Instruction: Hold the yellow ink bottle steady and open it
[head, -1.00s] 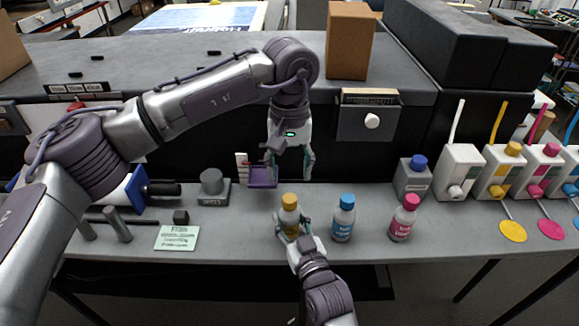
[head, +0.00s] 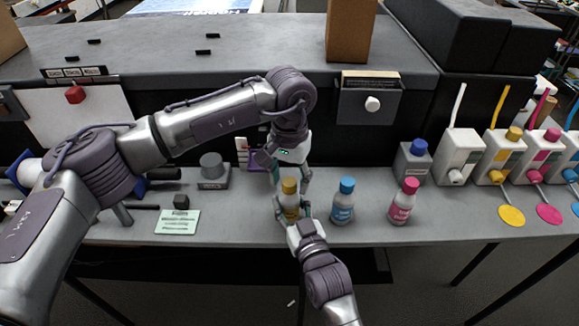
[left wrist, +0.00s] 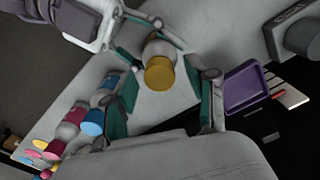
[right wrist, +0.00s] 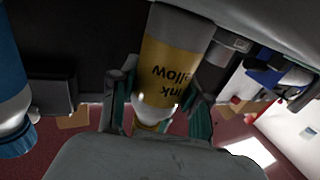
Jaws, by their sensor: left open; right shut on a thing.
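The yellow ink bottle (head: 291,203) stands upright on the grey bench with its yellow cap (head: 289,185) on. My right gripper (head: 293,217) is shut on the bottle's body from the front; the right wrist view shows the yellow label (right wrist: 172,72) between its fingers. My left gripper (head: 291,181) is open and comes down from above, with its fingers on either side of the cap. In the left wrist view the cap (left wrist: 160,73) lies between the two spread teal pads, with gaps visible on both sides.
A blue ink bottle (head: 343,201) and a magenta ink bottle (head: 404,201) stand to the right. A purple tray (left wrist: 243,90) lies near my left gripper. A green note (head: 177,222) lies at left.

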